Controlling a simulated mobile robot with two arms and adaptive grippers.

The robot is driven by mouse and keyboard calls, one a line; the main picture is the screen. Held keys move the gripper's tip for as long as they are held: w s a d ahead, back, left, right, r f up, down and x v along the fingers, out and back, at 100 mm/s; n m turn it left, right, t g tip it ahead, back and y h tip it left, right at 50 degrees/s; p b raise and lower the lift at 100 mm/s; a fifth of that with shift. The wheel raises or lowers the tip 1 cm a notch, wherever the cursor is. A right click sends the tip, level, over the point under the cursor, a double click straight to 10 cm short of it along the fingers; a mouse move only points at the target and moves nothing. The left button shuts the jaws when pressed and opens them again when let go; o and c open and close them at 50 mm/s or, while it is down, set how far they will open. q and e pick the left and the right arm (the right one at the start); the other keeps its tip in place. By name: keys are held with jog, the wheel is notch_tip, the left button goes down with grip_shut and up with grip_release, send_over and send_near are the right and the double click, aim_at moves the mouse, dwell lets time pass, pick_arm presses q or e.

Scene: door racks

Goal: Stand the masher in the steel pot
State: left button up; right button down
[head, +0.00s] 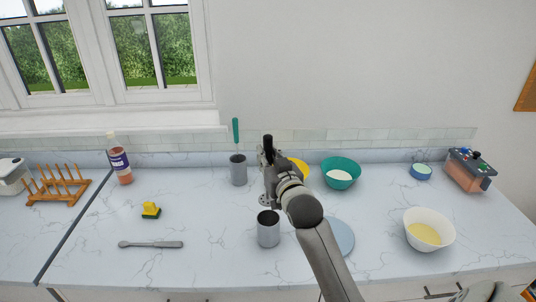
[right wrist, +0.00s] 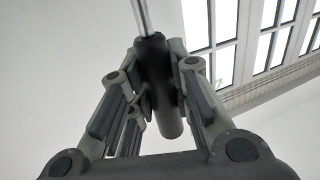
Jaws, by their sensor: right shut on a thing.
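The masher has a dark handle (right wrist: 160,85) and a thin steel rod, seen in the right wrist view. My right gripper (head: 268,160) is shut on this handle. In the head view, the dark handle end (head: 267,143) sticks up above the fingers. A small grey plate, seemingly the masher's head (head: 265,200), shows below the gripper, just above the rim of an open steel pot (head: 268,232). The masher looks upright; its rod is mostly hidden by the gripper. I cannot tell its exact gap to the pot. My left gripper is not in view.
A grey holder (head: 238,172) with a green-handled tool stands behind the pot. A yellow bowl (head: 300,170), teal bowl (head: 341,183), blue-grey plate (head: 343,236) and white bowl (head: 448,233) are to the right. A grey-handled utensil (head: 152,244) and sponge (head: 151,211) lie left.

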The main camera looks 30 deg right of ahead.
aim_at(268, 198)
jog(key=shift+f, duration=0.4)
jog(key=shift+s+d+f+b, duration=0.1)
jog(key=shift+f+b, duration=0.5)
jog(key=shift+b, duration=0.3)
notch_tip(268, 198, down, 4)
jog(key=b, duration=0.4)
jog(key=shift+f+b, duration=2.25)
jog(key=shift+f, duration=1.45)
jog(key=c, duration=1.3)
grip_release()
jog(key=shift+o, duration=0.2)
jog(key=v, duration=1.2)
